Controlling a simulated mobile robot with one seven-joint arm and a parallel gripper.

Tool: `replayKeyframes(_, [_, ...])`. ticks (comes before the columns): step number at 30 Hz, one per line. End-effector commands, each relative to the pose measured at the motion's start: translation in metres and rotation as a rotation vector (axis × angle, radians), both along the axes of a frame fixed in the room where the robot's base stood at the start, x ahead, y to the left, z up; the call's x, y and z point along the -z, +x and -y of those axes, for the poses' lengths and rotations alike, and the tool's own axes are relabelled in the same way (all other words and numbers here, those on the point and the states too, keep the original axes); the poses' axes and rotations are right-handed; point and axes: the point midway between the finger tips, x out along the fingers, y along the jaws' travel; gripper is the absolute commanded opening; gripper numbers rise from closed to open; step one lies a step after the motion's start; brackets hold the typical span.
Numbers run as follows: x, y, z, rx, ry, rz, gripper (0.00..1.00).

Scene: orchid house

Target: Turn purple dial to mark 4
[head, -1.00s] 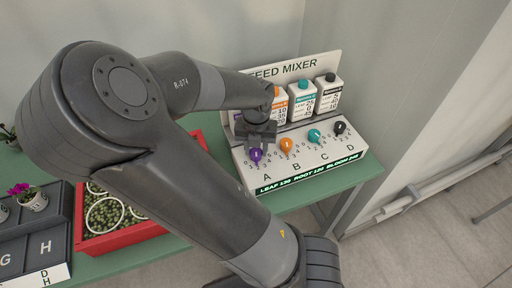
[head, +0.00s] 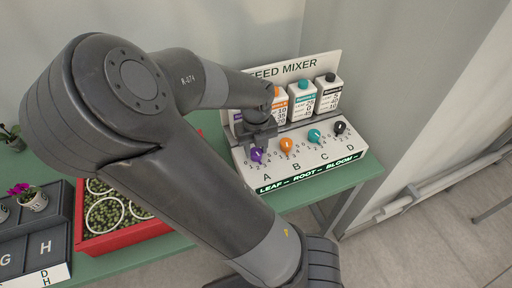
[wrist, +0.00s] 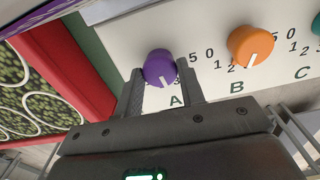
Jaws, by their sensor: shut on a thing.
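The purple dial (head: 257,155) is the leftmost knob on the white feed mixer panel, above the letter A. In the wrist view the purple dial (wrist: 160,66) sits between the two fingers of my gripper (wrist: 161,88), which is shut on it. Its white pointer line faces down toward the letter A, slightly to the right. A 5 shows right of the dial; the fingers hide most other marks, so I cannot tell which mark the pointer meets. In the head view my gripper (head: 257,146) is just above the dial.
Orange (head: 286,146), teal (head: 314,136) and black (head: 340,128) dials stand to the right. Bottles (head: 302,100) stand behind them. The mixer's display (head: 308,174) shows dashes after LEAF, ROOT and BLOOM. A red tray (head: 112,242) of green pellets lies left.

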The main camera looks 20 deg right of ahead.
Motion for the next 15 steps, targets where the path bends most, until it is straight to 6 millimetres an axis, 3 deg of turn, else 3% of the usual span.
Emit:
replayKeyframes(7, [-0.0003,0.0009,0.0,0.001,-0.001,0.003,0.13])
replayKeyframes(8, [-0.0003,0.0009,0.0,0.001,-0.001,0.003,0.37])
replayKeyframes(15, [-0.0002,0.0004,0.0,0.001,0.0,0.001,0.57])
